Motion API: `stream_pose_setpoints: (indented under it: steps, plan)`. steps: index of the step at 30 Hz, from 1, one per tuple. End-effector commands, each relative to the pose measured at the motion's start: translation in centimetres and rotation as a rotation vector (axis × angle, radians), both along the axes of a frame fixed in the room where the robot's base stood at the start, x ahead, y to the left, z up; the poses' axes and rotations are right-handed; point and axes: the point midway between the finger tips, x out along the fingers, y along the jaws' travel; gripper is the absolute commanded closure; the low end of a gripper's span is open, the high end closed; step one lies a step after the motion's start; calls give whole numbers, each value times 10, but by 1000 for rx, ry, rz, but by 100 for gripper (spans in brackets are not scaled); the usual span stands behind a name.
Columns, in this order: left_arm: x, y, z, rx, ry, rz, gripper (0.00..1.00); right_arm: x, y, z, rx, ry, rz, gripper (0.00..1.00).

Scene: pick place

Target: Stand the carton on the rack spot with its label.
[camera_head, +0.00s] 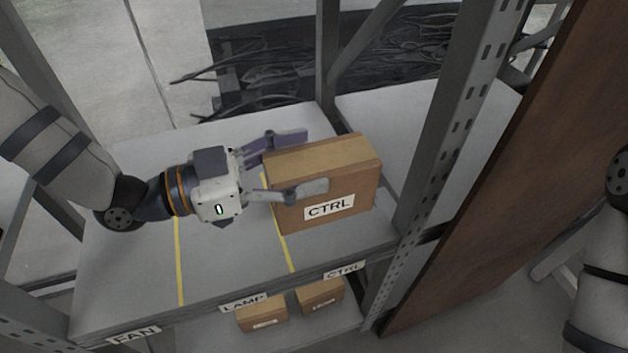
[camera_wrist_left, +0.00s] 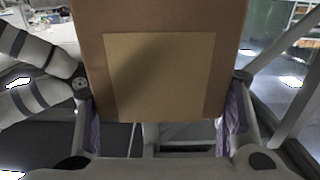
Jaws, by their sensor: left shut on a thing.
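The brown carton (camera_head: 350,182) has a white CTRL label (camera_head: 330,207) on its front face. My left gripper (camera_head: 290,165) is shut on it from its left side, one finger on the front face and one behind. The carton is upright over the right section of the rack shelf (camera_head: 225,260), by the CTRL shelf tag (camera_head: 344,271). Its lower left corner is close to a yellow dividing line (camera_head: 284,250). I cannot tell whether its base touches the shelf. In the left wrist view the carton (camera_wrist_left: 92,60) fills the space between the fingers. My right gripper is out of view.
LAMP (camera_head: 244,301) and FAN (camera_head: 133,335) tags mark the sections to the left, which are bare. A grey rack upright (camera_head: 462,120) stands right of the carton, with a brown panel (camera_head: 520,160) beyond. Two small boxes (camera_head: 262,312) sit on the lower shelf.

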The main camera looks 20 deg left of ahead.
Motion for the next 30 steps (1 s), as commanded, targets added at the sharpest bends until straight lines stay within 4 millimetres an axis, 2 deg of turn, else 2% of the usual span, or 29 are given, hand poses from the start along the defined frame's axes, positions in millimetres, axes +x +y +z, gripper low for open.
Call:
stream_pose_setpoints:
  steps: [1,3,6,9,14,20,26,30]
  plan:
    - [16,3,-19,2,16,0,100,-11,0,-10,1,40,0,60]
    - [38,7,-29,2,16,0,100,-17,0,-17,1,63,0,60]
    - [55,10,-55,0,20,1,100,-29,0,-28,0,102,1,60]
    - [68,13,-67,-2,13,0,100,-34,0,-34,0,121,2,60]
    - [78,14,-75,-3,6,-1,100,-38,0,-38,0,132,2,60]
    - [81,15,-110,-3,12,0,100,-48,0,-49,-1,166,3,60]
    - [82,15,-106,-4,2,0,100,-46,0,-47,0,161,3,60]
    - [82,15,-110,-3,3,0,100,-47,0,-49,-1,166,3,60]
